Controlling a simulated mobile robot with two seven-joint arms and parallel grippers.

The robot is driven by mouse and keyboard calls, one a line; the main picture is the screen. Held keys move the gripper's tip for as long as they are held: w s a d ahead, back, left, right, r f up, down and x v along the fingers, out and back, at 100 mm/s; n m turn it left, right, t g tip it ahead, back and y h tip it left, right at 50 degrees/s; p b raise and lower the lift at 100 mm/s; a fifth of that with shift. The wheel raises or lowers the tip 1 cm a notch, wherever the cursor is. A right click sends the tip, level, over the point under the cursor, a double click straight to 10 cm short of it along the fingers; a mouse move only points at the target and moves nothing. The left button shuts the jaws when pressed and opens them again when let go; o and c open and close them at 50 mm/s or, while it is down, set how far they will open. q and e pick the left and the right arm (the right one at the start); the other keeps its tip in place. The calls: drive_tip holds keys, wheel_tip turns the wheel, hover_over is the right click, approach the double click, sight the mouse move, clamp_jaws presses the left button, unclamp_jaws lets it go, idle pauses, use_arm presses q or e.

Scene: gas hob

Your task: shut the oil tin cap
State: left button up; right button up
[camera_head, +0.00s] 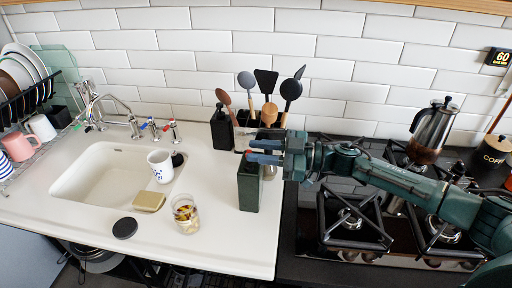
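The oil tin (249,190) looks to be the dark green upright box on the white counter near its right end. Its top is largely covered by my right gripper (257,151), which comes in from the right just above it. The two blue-tipped fingers look a little apart, one above the other in the picture. I cannot make out the cap or whether it is open, nor whether the fingers touch the tin. My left gripper is not in view.
Behind the tin stand a dark bottle (221,128) and a holder with several utensils (268,112). A glass jar (186,214), sponge (149,201) and black disc (125,228) lie to the left, by the sink (84,188). The gas hob (350,218) is right.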

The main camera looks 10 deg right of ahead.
drive_tip(key=shift+w+a, duration=0.25)
drive_tip(key=shift+a, duration=0.25)
clamp_jaws()
